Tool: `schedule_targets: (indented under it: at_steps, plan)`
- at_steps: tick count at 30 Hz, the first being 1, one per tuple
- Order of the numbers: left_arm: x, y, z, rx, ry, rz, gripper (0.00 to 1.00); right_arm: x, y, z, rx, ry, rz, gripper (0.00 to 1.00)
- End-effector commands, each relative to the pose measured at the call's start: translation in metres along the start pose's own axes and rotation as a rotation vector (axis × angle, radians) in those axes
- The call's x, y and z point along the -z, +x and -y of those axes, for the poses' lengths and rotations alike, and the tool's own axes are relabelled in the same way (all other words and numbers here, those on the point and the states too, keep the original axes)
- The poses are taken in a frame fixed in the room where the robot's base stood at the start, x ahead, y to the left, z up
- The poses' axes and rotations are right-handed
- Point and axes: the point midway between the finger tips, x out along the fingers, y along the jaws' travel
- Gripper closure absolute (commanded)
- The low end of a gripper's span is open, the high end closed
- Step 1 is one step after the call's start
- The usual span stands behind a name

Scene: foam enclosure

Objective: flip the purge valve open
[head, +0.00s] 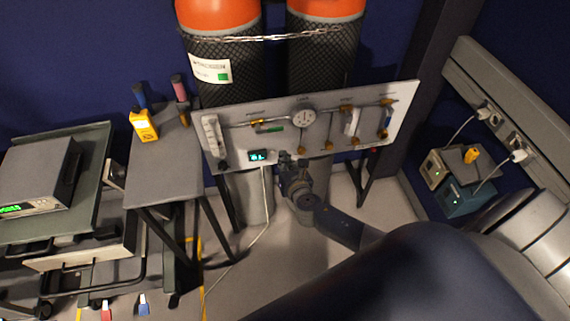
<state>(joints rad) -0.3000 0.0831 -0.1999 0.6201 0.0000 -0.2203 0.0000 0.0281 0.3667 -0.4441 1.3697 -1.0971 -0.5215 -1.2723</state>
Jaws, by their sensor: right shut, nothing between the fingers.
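A pale valve panel (232,138) stands in front of two gas cylinders. A brass valve at its left has a green lever (275,129) lying level. A white lever (352,123) hangs upright on the right, and a blue lever (386,122) hangs upright near the right end. The labels are too small to read, so I cannot tell which lever is the purge valve. My right gripper (288,160) is shut and empty at the panel's lower edge, below the round gauge (303,118), apart from the levers. My left gripper is out of view.
Orange-topped cylinders (223,62) with a chain stand behind the panel. A small table (165,170) with a yellow meter (143,126) is left of it. A cart (85,150) stands farther left. A white cable (265,205) hangs below the panel's display.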

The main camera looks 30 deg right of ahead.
Motion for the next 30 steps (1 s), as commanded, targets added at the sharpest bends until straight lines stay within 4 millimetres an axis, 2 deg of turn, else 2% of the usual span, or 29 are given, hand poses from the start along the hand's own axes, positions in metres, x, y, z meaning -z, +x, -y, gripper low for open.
schedule_targets:
  at_steps: [3,9,26,29,30]
  plan:
    - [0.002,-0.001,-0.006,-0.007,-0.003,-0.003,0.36,0.001,-0.014,-0.001,0.000,0.001,-0.001,1.00]
    - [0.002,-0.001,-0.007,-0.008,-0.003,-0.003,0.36,0.001,-0.025,-0.002,0.000,0.000,0.000,1.00]
    - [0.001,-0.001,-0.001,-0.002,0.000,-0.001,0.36,0.001,-0.026,-0.002,0.000,0.001,-0.001,1.00]
    - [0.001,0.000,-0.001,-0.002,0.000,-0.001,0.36,0.011,-0.026,0.002,0.009,0.029,-0.020,1.00]
    - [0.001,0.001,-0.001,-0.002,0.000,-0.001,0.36,0.021,-0.027,0.007,0.019,0.061,-0.042,1.00]
